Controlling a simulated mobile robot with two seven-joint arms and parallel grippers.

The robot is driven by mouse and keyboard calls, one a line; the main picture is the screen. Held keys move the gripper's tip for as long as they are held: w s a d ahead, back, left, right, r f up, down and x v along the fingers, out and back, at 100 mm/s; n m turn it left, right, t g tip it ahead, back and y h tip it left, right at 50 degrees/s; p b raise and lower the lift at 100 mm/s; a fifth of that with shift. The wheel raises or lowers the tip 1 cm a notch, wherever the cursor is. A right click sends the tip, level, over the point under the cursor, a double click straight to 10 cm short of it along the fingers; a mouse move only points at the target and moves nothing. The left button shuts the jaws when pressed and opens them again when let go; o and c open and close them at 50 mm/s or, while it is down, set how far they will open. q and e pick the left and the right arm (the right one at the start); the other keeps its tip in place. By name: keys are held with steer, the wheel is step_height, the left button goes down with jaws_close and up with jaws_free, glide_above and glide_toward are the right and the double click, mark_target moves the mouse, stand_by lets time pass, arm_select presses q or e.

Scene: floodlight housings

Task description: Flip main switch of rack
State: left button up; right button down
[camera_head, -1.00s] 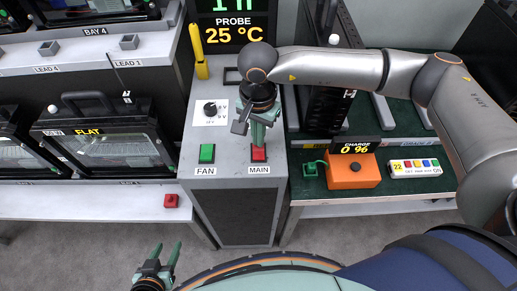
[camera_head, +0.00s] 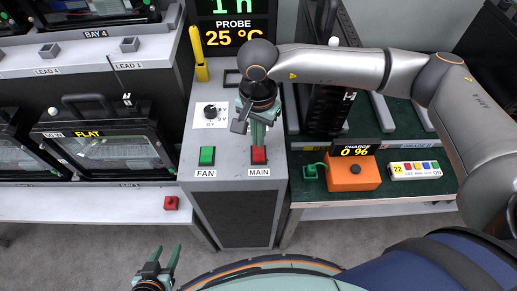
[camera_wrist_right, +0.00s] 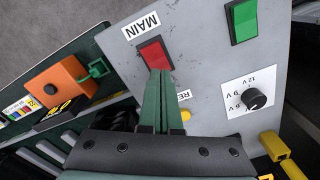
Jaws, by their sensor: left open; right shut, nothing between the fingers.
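The red MAIN switch (camera_head: 259,156) sits on the top of the grey rack cabinet, above its MAIN label (camera_head: 259,172). It also shows in the right wrist view (camera_wrist_right: 155,55). My right gripper (camera_head: 259,143) points down at it from behind, its green fingers shut together. In the right wrist view the fingertips (camera_wrist_right: 162,73) are at the lower edge of the red switch; I cannot tell whether they touch it. My left gripper (camera_head: 164,259) is open and empty, low in front of the rack over the floor.
A green FAN switch (camera_head: 207,156) and a voltage knob (camera_head: 210,111) are beside the MAIN switch. A yellow tool (camera_head: 199,55) stands behind. The orange charger (camera_head: 354,172) is on the right bench, and a red button (camera_head: 171,202) is on the left shelf.

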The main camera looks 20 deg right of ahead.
mark_target(258, 149)
step_height(258, 149, up, 5)
steer(key=shift+r+p, duration=0.1)
steer(key=shift+p, duration=0.9)
